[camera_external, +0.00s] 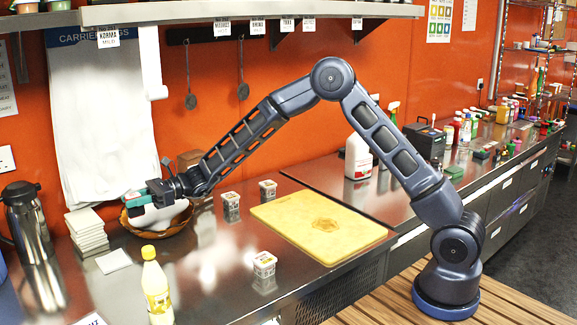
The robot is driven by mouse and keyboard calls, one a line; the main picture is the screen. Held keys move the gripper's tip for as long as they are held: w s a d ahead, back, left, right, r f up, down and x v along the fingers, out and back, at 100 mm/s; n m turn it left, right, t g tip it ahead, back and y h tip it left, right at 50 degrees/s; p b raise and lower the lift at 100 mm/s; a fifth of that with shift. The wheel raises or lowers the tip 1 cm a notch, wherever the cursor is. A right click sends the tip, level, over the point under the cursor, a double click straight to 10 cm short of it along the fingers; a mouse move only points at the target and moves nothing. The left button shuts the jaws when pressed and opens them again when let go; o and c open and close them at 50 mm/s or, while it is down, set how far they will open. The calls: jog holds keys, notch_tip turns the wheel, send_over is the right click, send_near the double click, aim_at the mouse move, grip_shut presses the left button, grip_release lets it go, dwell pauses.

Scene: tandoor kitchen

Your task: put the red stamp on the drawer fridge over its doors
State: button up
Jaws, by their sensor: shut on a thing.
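My gripper (140,198) is at the far left end of my arm, above the brown bowl (133,225) on the left counter. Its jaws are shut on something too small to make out. Teal parts show at its tip, and a white shape is just below it. I cannot pick out the red stamp for sure. Small red things (544,128) stand among bottles on the right-hand counter, too small to identify. The steel unit with drawer fronts (511,203) under that counter looks like the drawer fridge. It is well to the right of my gripper.
A yellow cutting board (320,225), small labelled tubs (264,263), a yellow bottle (156,285), a steel flask (30,222) and stacked white napkins (86,228) stand on the left counter. A white jug (358,157) and black box (425,142) stand on the right. A shelf (250,12) hangs above.

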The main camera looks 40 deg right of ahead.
jog(key=shift+s+a, duration=0.3)
jog(key=shift+a, duration=0.1)
jog(key=shift+s+a+f, duration=0.1)
jog(key=shift+f, duration=0.2)
notch_tip(320, 180, down, 19)
jog(key=shift+f, duration=0.1)
jog(key=shift+f, duration=0.1)
jog(key=o, duration=1)
